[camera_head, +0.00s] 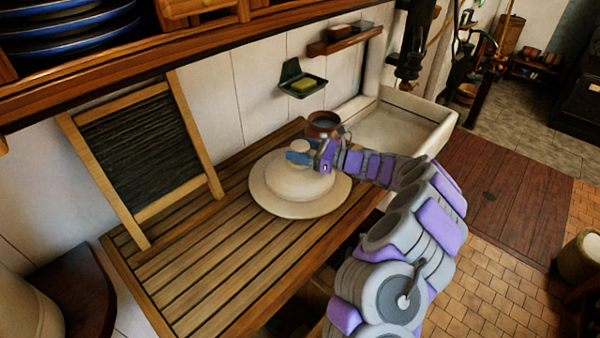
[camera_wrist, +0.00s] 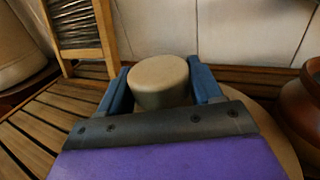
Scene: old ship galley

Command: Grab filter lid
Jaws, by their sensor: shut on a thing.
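The filter lid (camera_head: 298,183) is a pale cream disc with a domed middle and a round knob on top. It rests on, or just over, the slatted wooden counter; I cannot tell which. My gripper (camera_head: 299,156) has come in from the right and is shut on the lid's knob. In the wrist view, the knob (camera_wrist: 160,82) stands between the two blue fingers of my gripper (camera_wrist: 161,84). Part of the lid's wide rim (camera_wrist: 268,125) shows at the right, and the rest is hidden by my gripper.
The slatted counter (camera_head: 190,262) is clear at its front left. A washboard (camera_head: 140,150) leans on the wall at the left. A brown pot (camera_head: 323,122) stands close behind the lid. A sink (camera_head: 405,125) lies to the right. A shelf with blue plates (camera_head: 70,25) hangs above.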

